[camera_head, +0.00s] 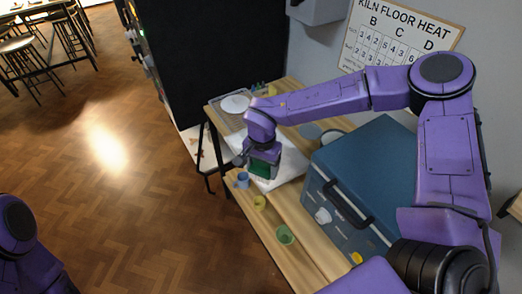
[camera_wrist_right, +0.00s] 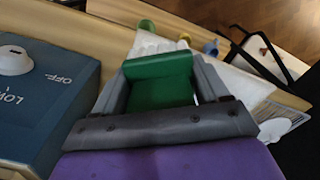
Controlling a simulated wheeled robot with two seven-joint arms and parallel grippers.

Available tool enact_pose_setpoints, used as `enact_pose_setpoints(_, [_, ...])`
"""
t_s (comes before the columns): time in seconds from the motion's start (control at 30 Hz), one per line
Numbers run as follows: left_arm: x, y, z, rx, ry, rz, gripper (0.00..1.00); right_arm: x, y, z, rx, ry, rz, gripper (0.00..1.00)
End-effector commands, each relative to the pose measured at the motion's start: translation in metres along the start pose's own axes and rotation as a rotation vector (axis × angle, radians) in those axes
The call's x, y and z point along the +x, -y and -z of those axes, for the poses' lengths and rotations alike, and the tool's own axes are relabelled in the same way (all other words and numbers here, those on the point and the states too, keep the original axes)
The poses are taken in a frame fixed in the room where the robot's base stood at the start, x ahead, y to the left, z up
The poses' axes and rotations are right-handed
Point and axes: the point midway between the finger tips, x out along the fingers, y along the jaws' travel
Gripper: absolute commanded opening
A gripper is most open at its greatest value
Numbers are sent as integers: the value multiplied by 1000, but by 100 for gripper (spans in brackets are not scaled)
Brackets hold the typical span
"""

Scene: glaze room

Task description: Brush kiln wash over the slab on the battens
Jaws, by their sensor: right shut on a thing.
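My right gripper (camera_head: 262,164) is shut on a green block-like thing (camera_wrist_right: 160,80), which looks like the handle of the brush. White surface also shows on both sides of the gripper in the wrist view (camera_wrist_right: 243,86). I cannot tell whether the brush touches the slab. The battens cannot be made out. My left gripper is out of view.
A blue kiln (camera_head: 365,160) with a dark handle stands right of the slab. A blue cup (camera_head: 242,180), a yellow cup (camera_head: 259,202) and a green cup (camera_head: 285,234) line the bench's front edge. A tray with a white disc (camera_head: 235,104) is at the far end, near a black panel (camera_head: 222,60).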

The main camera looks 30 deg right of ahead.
Motion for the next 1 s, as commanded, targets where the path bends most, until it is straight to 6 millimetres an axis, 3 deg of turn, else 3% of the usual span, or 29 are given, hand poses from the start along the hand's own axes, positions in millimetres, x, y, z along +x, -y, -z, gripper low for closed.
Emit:
enact_pose_setpoints(0.23, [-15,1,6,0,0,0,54,-26,0,0,2,0,1,41])
enact_pose_setpoints(0.5, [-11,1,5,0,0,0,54,-44,1,0,1,-1,2,41])
enact_pose_setpoints(1.0, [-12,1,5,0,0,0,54,-46,1,0,0,0,1,41])
